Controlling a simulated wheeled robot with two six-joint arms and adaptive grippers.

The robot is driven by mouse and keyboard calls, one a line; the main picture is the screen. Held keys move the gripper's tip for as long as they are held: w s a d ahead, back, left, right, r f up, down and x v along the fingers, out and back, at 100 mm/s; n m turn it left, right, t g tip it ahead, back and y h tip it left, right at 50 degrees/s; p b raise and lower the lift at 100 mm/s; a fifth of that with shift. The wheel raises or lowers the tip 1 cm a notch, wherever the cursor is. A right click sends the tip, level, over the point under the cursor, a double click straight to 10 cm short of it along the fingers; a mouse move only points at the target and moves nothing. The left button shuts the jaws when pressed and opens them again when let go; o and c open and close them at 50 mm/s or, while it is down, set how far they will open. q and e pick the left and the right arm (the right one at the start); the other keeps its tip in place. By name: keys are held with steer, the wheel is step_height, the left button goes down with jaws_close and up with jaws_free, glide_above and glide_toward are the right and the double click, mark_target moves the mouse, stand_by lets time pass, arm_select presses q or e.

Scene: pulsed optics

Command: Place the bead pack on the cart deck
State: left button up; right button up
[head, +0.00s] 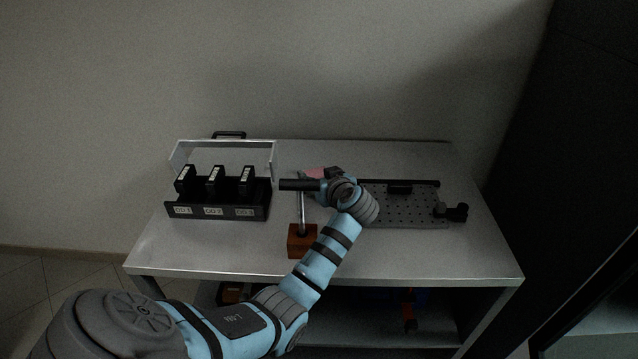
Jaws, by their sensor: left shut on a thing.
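My left arm reaches up from the lower left over the grey metal table (210,257). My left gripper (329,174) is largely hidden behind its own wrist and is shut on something. A small pink patch (314,172) shows right beside the gripper; it may be part of the bead pack, but most of it is hidden. I cannot make out whether the held thing touches the table. No separate cart deck can be told for certain. My right gripper is not in view.
A black rack (218,210) with labelled black blocks stands at the left. A post on a brown block (301,242), with a black tube (298,185), stands close to my wrist. A perforated plate (405,214) with black parts lies at the right. The table's front right is clear.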

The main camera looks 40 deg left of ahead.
arm_select(q)
steer(key=shift+f, duration=0.45)
steer(key=o, duration=1.2)
steer(key=shift+r, duration=0.1)
steer(key=p+v, duration=0.2)
steer(key=v, duration=1)
steer(key=shift+r, duration=0.1)
